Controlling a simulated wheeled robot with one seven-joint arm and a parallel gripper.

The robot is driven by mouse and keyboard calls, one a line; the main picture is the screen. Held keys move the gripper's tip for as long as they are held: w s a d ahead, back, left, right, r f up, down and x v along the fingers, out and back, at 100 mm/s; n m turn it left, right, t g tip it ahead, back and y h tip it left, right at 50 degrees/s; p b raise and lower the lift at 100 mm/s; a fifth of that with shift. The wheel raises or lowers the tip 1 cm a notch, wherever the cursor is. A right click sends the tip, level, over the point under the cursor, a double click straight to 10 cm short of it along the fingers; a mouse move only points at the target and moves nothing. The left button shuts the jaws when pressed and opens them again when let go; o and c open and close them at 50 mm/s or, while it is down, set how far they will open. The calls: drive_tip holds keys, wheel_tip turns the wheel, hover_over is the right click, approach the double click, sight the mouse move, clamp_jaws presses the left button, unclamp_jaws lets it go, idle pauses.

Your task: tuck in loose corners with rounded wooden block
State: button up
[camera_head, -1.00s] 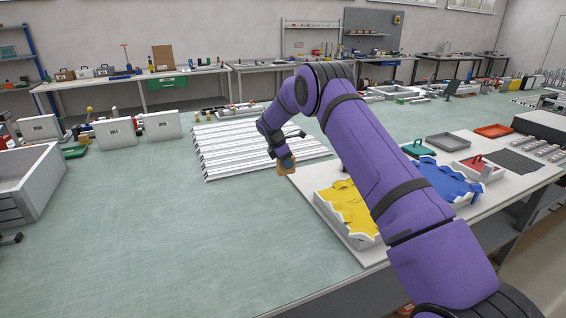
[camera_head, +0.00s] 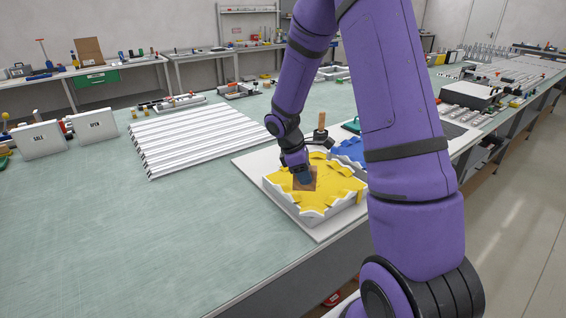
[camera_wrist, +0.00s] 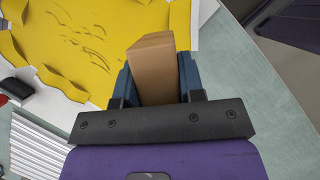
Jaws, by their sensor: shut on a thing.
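My gripper (camera_wrist: 155,84) is shut on a brown wooden block (camera_wrist: 153,58) in the wrist view. In the head view the block (camera_head: 304,181) is over the yellow sheet (camera_head: 330,193), near its left-middle part. I cannot tell whether the block touches the sheet. The yellow sheet lies in a shallow white box frame (camera_head: 310,218), with its edges wavy and lapping at the rim. In the wrist view the yellow sheet (camera_wrist: 75,38) shows crease marks and curled edges. A blue sheet (camera_head: 350,150) lies behind, partly hidden by my arm.
The frame stands on a white board (camera_head: 250,167) at the bench edge. A wooden-handled tool (camera_head: 321,135) stands just behind the frame. White ribbed strips (camera_head: 195,138) lie to the left. The green bench top (camera_head: 120,240) at front left is clear.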

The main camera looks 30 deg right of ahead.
drive_tip(key=shift+m, duration=0.4)
drive_tip(key=shift+s+a+f, duration=0.1)
drive_tip(key=shift+s+f, duration=1.1)
drive_tip(key=shift+f, duration=0.2)
drive_tip(key=shift+s+f, duration=1.15)
drive_tip(key=shift+f, duration=0.25)
drive_tip(key=shift+f, duration=0.6)
wheel_tip(320, 180, up, 7)
idle(1.0)
drive_tip(key=shift+w, duration=0.1)
